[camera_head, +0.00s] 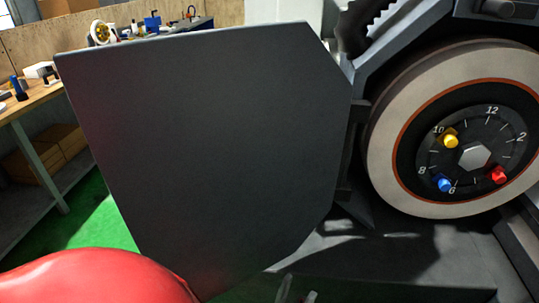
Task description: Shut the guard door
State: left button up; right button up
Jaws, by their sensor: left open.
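The guard door (210,150) is a large flat dark grey panel with cut corners. It stands open, swung out to the left of the grinding wheel (385,150), with its right edge by the hinge side of the machine. The wheel face is uncovered, showing a numbered dial with yellow, blue and red knobs. My left gripper (297,294) shows only as small fingertips at the bottom edge, below the door's lower right corner. It is open, and I see nothing between the tips. My right gripper is out of view.
A dark machine bed (400,262) lies below the wheel. A wooden workbench (40,97) with small items stands at the far left. Green floor (95,225) shows beside the door. My red arm part fills the bottom left.

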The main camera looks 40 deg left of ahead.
aim_at(218, 152)
jog(key=k+j+z, duration=0.45)
jog(key=k+j, duration=0.45)
jog(key=k, duration=0.2)
jog(key=j+z, duration=0.1)
jog(key=j, duration=0.35)
jog(key=k+j+z, duration=0.1)
jog(key=j, duration=0.3)
jog(key=k+j+z, duration=0.15)
jog(key=j, duration=0.3)
jog(key=k+j+z, duration=0.1)
jog(key=j, duration=0.3)
jog(key=k+j+z, duration=0.1)
jog(key=j, duration=0.3)
jog(key=k, duration=0.1)
